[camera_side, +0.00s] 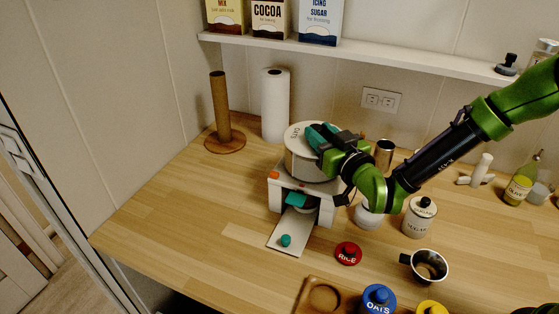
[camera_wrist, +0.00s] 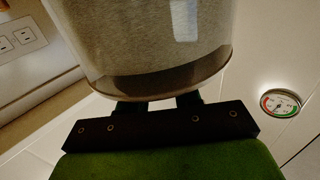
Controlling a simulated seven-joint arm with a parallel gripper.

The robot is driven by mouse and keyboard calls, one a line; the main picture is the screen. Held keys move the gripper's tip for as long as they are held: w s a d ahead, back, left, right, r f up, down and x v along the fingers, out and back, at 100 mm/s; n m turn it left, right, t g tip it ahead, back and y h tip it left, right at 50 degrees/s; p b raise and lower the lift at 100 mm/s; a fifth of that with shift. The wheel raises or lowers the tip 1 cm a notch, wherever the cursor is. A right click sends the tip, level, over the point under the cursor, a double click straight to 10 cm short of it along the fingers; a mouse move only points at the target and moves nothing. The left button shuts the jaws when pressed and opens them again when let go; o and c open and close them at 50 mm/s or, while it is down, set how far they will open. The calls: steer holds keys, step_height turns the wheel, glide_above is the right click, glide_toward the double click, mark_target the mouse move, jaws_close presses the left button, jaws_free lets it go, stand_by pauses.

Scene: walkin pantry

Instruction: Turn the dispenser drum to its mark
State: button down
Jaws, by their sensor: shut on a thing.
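The dispenser drum (camera_side: 303,166) is a pale cylinder with dark lettering on its light top, seated on a white dispenser body (camera_side: 325,210). My gripper (camera_side: 318,138) is at the upper right of the drum, shut on it. In the wrist view the drum (camera_wrist: 145,40) fills the upper middle, and its rim hides my fingertips. The body has a small orange spot (camera_side: 275,175) on its front left corner and a teal part (camera_side: 296,199) in its front opening. I cannot tell which feature is the mark.
A paper roll (camera_side: 275,105) and a wooden post (camera_side: 221,105) stand behind left. A red rice lid (camera_side: 348,253), a sugar jar (camera_side: 419,217) and a dark mug (camera_side: 428,266) are to the right. A round gauge (camera_wrist: 280,103) shows in the wrist view. The left counter is clear.

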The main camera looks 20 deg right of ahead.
steer(key=m+h, duration=0.2)
steer(key=h, duration=0.1)
steer(key=a+m+g+h, duration=0.1)
steer(key=m+h, duration=0.1)
steer(key=h, duration=0.1)
steer(key=shift+a+r+h, duration=0.1)
steer(key=shift+a+h, duration=0.05)
steer(key=shift+h, duration=0.25)
steer(key=shift+w+m+h, duration=0.15)
steer(key=shift+m+h, duration=0.45)
steer(key=shift+r, duration=0.15)
steer(key=c, duration=0.8)
jaws_free()
steer(key=shift+g, duration=0.3)
steer(key=v, duration=1.6)
steer(key=shift+s+a+f, duration=0.25)
steer(key=shift+s, duration=0.1)
steer(key=shift+w+d+h, duration=0.1)
steer(key=shift+h, duration=0.2)
